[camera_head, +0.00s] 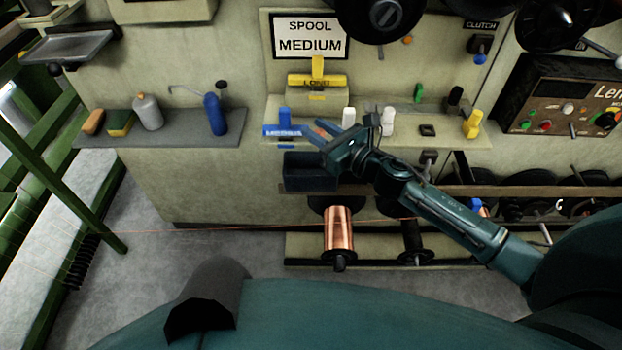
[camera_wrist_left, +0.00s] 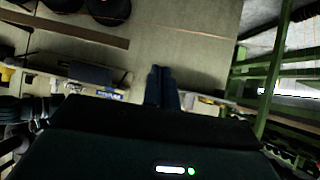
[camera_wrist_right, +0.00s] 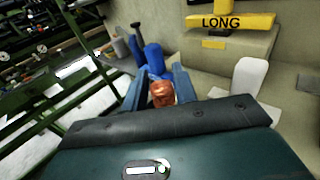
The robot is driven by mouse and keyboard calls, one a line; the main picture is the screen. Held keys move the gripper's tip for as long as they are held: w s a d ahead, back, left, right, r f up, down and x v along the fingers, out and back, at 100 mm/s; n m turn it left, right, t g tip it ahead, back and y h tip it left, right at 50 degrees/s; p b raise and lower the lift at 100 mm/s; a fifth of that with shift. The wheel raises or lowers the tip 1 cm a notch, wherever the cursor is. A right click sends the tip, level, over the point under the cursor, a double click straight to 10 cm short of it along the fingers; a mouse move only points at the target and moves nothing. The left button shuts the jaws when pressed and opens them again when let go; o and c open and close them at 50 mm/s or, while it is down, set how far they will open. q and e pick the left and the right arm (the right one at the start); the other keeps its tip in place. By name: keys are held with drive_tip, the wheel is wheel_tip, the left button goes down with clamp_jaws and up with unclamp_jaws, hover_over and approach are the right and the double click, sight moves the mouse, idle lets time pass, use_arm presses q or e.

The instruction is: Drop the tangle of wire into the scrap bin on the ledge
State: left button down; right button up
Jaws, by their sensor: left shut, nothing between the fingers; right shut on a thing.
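The tangle of wire (camera_wrist_right: 162,93) is a small copper-orange clump, held between the fingertips of my right gripper (camera_wrist_right: 160,88). In the head view, my right gripper (camera_head: 322,133) reaches in from the right and is over the ledge, close above the dark scrap bin (camera_head: 308,176). The bin is an open box at the front of the ledge; the arm covers part of its right side. My left gripper (camera_wrist_left: 161,86) is shut and empty in the left wrist view, pointing toward the pale machine side.
A blue tag block (camera_head: 284,130) stands left of the right gripper, with white pegs (camera_head: 387,120) to the right. A yellow LONG block (camera_head: 317,80) is behind. A copper spool (camera_head: 339,230) hangs below the bin.

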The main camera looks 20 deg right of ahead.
drive_tip(key=shift+f+b, duration=0.3)
drive_tip(key=shift+f, duration=0.35)
use_arm(q)
drive_tip(key=shift+w+d+h, duration=0.1)
drive_tip(key=shift+d+h, duration=0.2)
use_arm(e)
drive_tip(key=shift+f, duration=0.3)
use_arm(q)
drive_tip(key=shift+w+r, duration=0.1)
use_arm(e)
drive_tip(key=o, duration=1)
use_arm(q)
drive_tip(key=shift+w+d+f+m+t+h+b, duration=0.1)
drive_tip(key=shift+d+f+m+t+h+b, duration=0.25)
drive_tip(key=shift+b, duration=1.3)
use_arm(e)
drive_tip(key=shift+v, duration=6.6)
use_arm(q)
drive_tip(key=shift+f, duration=0.1)
